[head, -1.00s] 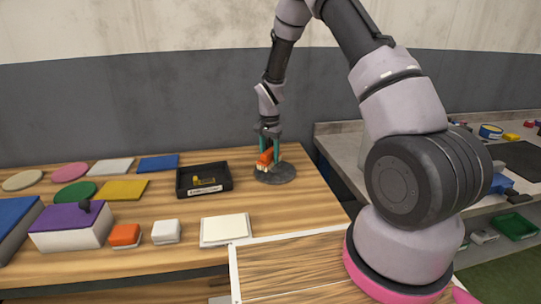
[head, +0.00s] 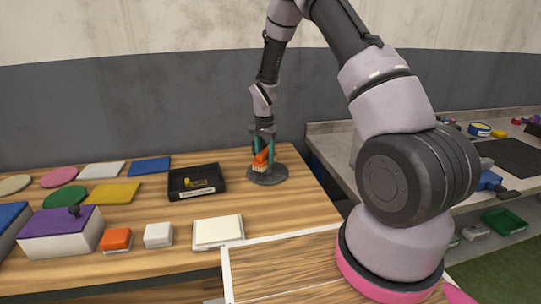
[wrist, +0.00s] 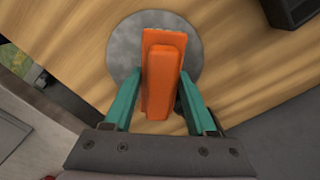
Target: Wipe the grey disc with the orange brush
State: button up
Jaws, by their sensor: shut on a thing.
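The orange brush (head: 261,160) is between the green fingers of my gripper (head: 263,149), which is shut on it. In the wrist view the brush (wrist: 160,75) lies lengthwise between the fingertips of my gripper (wrist: 158,98). The grey disc (head: 276,177) lies at the right end of the wooden table. The brush is over the disc, its pale bristles pointing down at the disc's top. I cannot tell for certain whether the bristles touch it. The disc (wrist: 124,45) shows behind the brush in the wrist view, partly hidden by it.
A black tray (head: 218,185) with a small yellow item stands just left of the disc. A white block (head: 217,231), an orange-and-white block (head: 117,240) and a purple-topped box (head: 62,235) stand nearer. Coloured flat pieces lie at the back left. A grey side bench (head: 340,150) is to the right.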

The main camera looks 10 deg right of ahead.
aim_at(274, 171)
jog(key=shift+a, duration=0.75)
jog(key=shift+s+d, duration=0.15)
jog(key=shift+d, duration=2.35)
notch_tip(274, 171, up, 8)
jog(key=s+d+f+n, duration=0.4)
jog(key=s+d+n, duration=0.2)
jog(key=d+n, duration=0.1)
jog(key=shift+f+n, duration=0.15)
jog(key=shift+n, duration=0.65)
